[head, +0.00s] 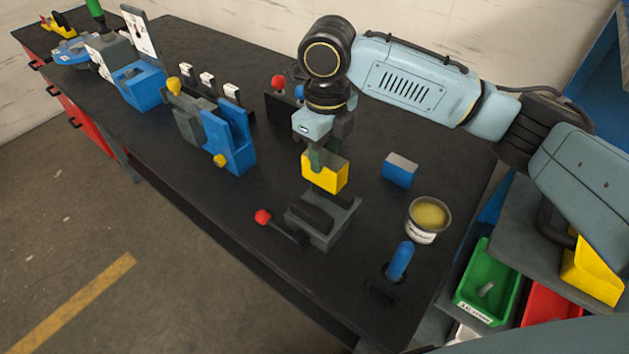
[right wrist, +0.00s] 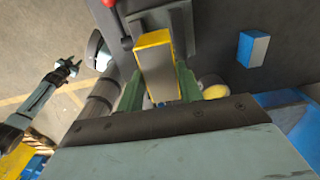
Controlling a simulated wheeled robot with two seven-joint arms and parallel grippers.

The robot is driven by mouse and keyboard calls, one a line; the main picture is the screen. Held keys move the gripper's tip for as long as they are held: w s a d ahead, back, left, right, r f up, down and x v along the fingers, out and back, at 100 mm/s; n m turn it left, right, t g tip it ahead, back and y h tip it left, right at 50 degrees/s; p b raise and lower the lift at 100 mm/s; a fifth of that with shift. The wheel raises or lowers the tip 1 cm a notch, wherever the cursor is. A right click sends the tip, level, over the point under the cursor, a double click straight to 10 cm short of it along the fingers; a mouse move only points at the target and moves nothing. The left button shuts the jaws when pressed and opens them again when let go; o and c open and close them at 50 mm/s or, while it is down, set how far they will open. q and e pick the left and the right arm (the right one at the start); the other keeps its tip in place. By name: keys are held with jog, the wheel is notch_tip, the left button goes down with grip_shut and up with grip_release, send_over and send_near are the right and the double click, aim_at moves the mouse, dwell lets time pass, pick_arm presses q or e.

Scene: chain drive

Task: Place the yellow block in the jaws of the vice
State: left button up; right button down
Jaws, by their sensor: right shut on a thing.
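The yellow block (head: 325,174) is held upright between the fingers of my right gripper (head: 324,152), which is shut on it. The right wrist view also shows the block (right wrist: 157,62) between the green fingers (right wrist: 160,92). The vice (head: 335,225) is a low grey body with dark jaws and a red-knobbed handle. In the head view the block is just above and behind it; in the right wrist view it overlaps the vice (right wrist: 182,22). The exact gap between them is hard to tell. My left gripper (right wrist: 68,70) shows small in the right wrist view, its jaws unclear.
A blue block with a grey top (head: 400,170) lies right of the vice. A tin of yellow stuff (head: 428,219) and a blue upright cylinder (head: 400,261) stand near the right edge. A blue and grey fixture (head: 230,142) is to the left. Bins (head: 487,284) sit beside the bench.

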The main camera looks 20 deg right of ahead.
aim_at(324, 158)
jog(key=shift+w, duration=0.25)
jog(key=f, duration=0.4)
jog(key=shift+s, duration=0.25)
pick_arm(q)
jog(key=shift+s+f, duration=0.15)
jog(key=shift+s, duration=0.05)
pick_arm(e)
jog(key=shift+w+f, duration=0.15)
jog(key=shift+f, duration=2.65)
jog(key=shift+f, duration=0.15)
jog(key=c, duration=0.9)
grip_release()
jog(key=shift+f, duration=0.1)
pick_arm(q)
jog(key=shift+s, duration=0.1)
pick_arm(e)
notch_tip(324, 158, up, 12)
jog(key=shift+r, duration=0.2)
